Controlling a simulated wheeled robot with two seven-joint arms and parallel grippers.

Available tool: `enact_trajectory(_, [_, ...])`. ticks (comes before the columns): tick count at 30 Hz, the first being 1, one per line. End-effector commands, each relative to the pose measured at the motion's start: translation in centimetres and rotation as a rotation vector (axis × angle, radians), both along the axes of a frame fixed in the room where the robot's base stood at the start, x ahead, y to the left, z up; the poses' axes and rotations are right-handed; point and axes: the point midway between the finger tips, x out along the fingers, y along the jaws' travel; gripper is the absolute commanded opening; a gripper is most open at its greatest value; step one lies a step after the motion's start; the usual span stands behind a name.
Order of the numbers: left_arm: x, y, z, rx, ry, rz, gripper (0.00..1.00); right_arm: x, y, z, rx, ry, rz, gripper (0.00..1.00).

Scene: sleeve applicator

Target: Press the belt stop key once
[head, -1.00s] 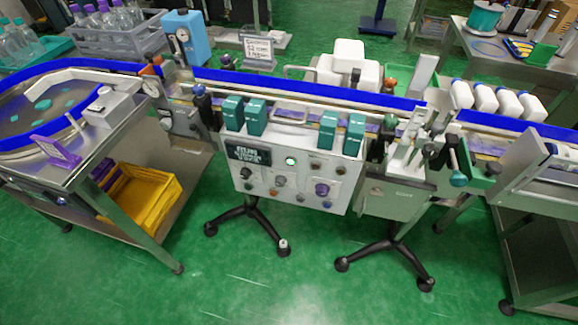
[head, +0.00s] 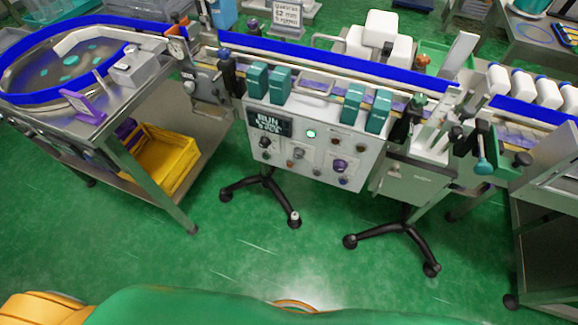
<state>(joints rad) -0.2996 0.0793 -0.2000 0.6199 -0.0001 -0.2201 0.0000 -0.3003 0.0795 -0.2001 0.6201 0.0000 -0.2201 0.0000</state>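The light grey control panel (head: 330,145) hangs on the front of the conveyor, near the middle of the head view. Its dark display (head: 270,124) shows a line that looks like RUN, with smaller text too blurred to read. A round key or lamp (head: 311,133) glows green right of the display. Neither gripper is in view.
A round feed table (head: 60,75) with a yellow bin (head: 170,160) below is at left. Black stand feet (head: 262,190) spread under the panel. Green floor (head: 300,250) in front is clear.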

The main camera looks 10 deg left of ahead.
Motion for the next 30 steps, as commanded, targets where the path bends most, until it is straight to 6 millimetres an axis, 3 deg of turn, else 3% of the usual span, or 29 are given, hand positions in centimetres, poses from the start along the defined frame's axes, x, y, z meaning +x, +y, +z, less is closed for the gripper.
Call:
enact_trajectory(1, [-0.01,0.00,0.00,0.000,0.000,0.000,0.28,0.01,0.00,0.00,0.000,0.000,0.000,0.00])
enact_trajectory(4, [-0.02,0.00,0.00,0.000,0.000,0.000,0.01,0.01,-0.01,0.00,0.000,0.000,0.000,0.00])
enact_trajectory(5, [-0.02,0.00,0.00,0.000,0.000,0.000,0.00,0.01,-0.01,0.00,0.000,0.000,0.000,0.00])
enact_trajectory(30, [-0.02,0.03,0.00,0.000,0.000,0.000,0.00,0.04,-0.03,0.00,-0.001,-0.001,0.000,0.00])
